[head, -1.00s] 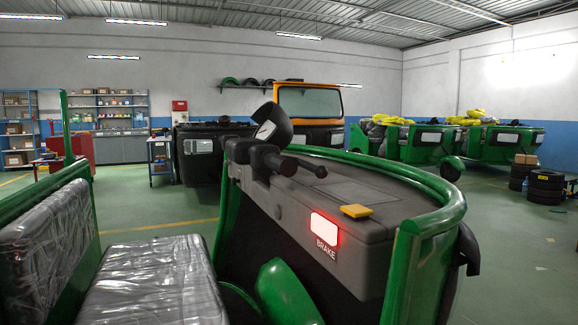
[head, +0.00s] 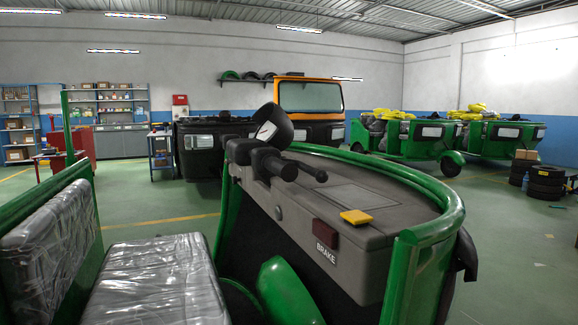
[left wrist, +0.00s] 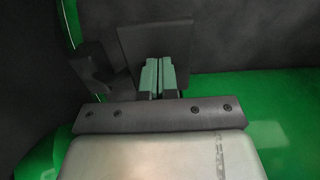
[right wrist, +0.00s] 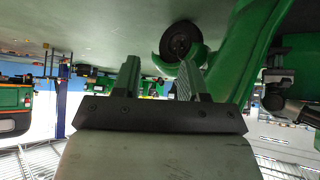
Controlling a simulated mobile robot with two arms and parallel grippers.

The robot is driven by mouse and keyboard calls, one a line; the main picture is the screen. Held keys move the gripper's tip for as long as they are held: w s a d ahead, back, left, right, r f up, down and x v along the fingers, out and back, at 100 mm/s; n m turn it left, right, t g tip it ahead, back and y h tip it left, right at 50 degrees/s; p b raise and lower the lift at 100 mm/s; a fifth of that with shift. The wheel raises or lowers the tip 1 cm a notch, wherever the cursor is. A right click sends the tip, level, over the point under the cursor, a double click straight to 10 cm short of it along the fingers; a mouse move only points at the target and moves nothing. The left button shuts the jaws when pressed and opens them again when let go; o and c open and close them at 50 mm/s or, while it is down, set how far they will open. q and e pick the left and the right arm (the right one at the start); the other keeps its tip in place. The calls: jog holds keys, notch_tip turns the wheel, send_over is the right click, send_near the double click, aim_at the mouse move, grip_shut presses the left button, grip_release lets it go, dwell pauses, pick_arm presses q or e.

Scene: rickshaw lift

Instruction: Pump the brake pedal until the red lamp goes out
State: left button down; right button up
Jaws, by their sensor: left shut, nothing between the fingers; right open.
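The brake lamp (head: 325,234) on the grey dashboard of the green rickshaw is dark red and unlit, above the word BRAKE. In the left wrist view a dark square plate, which looks like the brake pedal (left wrist: 155,36), lies just beyond my left gripper (left wrist: 160,68). My left gripper is shut with nothing between its fingers, and its tips overlap the plate's lower edge; I cannot tell whether they touch. My right gripper (right wrist: 160,70) is open and empty, beside green bodywork. Neither gripper shows in the head view, where the pedal is hidden.
A yellow block (head: 356,217) lies on the dashboard (head: 345,192). The handlebar (head: 275,165) rises at its left. A plastic-wrapped seat (head: 155,283) is at lower left. A dark bracket (left wrist: 95,68) stands left of the pedal. Stacked tyres (head: 545,184) stand at far right.

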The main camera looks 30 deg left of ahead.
pick_arm(q)
jog(key=shift+r+p, duration=0.55)
jog(key=shift+r, duration=0.05)
jog(key=shift+r+p, duration=0.5)
jog(key=shift+p, duration=0.1)
pick_arm(e)
jog(key=shift+s+d+f+g+h, duration=0.55)
jog(key=shift+s+d+g, duration=0.5)
jog(key=shift+s+g, duration=1.8)
pick_arm(q)
jog(key=shift+r+p, duration=0.5)
jog(key=shift+p, duration=0.1)
jog(key=shift+r+p, duration=0.75)
jog(key=shift+p, duration=0.1)
pick_arm(e)
jog(key=shift+t, duration=0.35)
jog(key=x, duration=0.5)
jog(key=shift+s+a+f, duration=0.15)
jog(key=shift+f, duration=0.15)
